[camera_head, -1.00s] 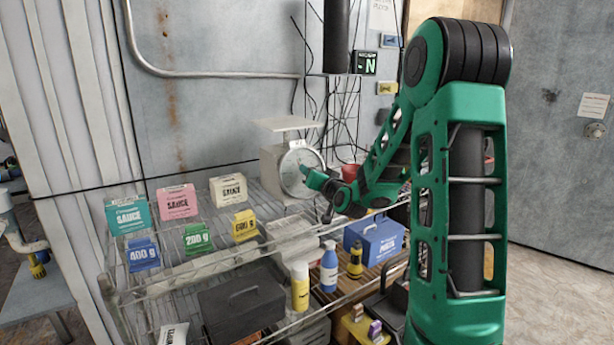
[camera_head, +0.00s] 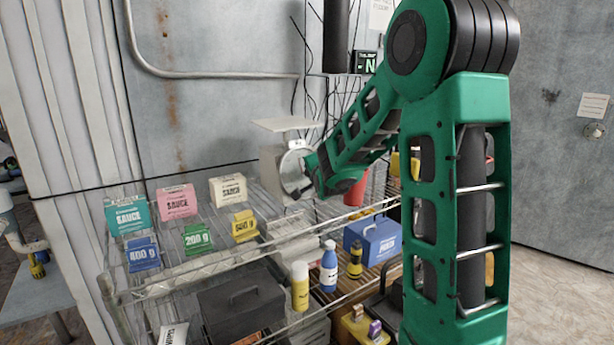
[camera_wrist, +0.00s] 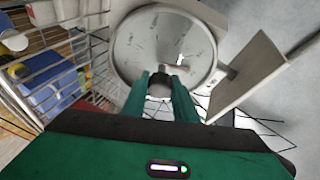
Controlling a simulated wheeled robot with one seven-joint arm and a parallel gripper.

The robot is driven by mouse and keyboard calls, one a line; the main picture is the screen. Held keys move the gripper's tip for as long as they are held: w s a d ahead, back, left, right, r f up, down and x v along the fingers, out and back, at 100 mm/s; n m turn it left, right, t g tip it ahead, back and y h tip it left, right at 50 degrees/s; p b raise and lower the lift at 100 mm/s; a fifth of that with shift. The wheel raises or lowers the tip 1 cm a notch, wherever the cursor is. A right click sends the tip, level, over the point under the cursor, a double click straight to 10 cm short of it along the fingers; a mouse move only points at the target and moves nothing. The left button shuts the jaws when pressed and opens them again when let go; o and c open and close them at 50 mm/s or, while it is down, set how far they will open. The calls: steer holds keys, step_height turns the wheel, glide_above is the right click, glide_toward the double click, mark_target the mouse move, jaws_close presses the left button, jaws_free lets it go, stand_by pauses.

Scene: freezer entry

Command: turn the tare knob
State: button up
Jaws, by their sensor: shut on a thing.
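The scale (camera_head: 270,178) is a pale grey box with a flat weighing plate (camera_head: 286,125) and a round dial (camera_head: 291,168). It stands on the upper wire shelf. In the wrist view the dial (camera_wrist: 138,45) fills the top middle and the plate (camera_wrist: 248,78) is at the right. My gripper (camera_wrist: 160,82) is at the dial's lower edge in that view, shut on the tare knob, a small dark round part (camera_wrist: 160,90) mostly hidden between the green fingers. In the head view my gripper (camera_head: 303,187) is against the dial's lower right side, partly hidden by my wrist.
A red cup (camera_head: 356,188) stands to the right. Bottles (camera_head: 329,267) and a blue box (camera_head: 372,238) are below. The wire shelf's bars are close in the wrist view.

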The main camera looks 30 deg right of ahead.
steer(key=shift+d+m+g, duration=0.1)
steer(key=shift+m+g, duration=0.7)
steer(key=shift+m, duration=1.3)
steer(key=shift+f, duration=0.1)
steer(key=o, duration=1.1)
steer(key=shift+c, duration=0.2)
steer(key=shift+s+a+r, duration=0.25)
steer(key=shift+s+r, duration=0.05)
steer(key=shift+s, duration=0.1)
steer(key=v, duration=0.9)
steer(key=shift+s+r, duration=0.15)
steer(key=shift+s, duration=0.1)
